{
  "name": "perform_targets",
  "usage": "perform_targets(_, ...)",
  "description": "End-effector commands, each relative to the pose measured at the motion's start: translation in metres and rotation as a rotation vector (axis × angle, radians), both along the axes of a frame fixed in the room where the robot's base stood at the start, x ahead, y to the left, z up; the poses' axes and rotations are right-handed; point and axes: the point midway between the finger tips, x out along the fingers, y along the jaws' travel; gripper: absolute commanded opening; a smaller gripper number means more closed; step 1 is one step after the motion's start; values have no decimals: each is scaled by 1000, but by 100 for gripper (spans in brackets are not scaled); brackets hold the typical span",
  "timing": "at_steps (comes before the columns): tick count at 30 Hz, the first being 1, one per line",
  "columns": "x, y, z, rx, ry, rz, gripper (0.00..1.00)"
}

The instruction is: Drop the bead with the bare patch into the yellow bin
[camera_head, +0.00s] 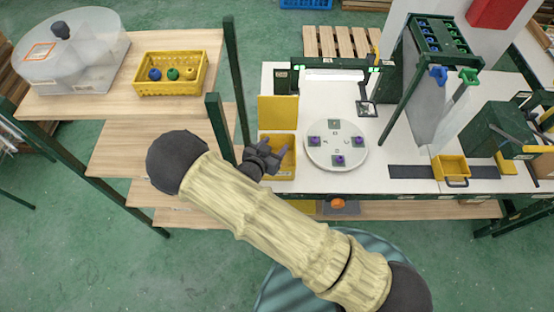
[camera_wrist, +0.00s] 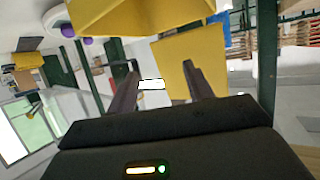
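The yellow bin (camera_head: 291,163) stands at the left of the white worktop, with an upright yellow panel (camera_head: 278,112) behind it. My gripper (camera_head: 265,157) is at the bin's left side, over or in its opening; I cannot tell which. In the wrist view my gripper (camera_wrist: 162,82) has its fingers apart, with no bead visible between them. Yellow bin surfaces (camera_wrist: 140,14) fill the top of that view. Several purple beads, one of them here (camera_head: 340,160), sit on dark squares on a round white disc (camera_head: 322,157). No bare patch can be made out on any bead.
A yellow crate (camera_head: 170,92) with blue, green and yellow pieces stands on the left wooden shelf beside a clear domed box (camera_head: 90,60). A dark green post (camera_head: 219,130) rises close to my arm. A smaller yellow bin (camera_head: 450,167) stands on the right.

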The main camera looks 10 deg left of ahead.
Motion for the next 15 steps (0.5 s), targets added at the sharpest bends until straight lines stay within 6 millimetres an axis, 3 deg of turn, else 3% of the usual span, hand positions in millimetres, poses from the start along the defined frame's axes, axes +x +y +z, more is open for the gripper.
perform_targets(8,-5,2,1,0,0,1,51)
perform_targets(15,-36,12,13,2,0,8,51)
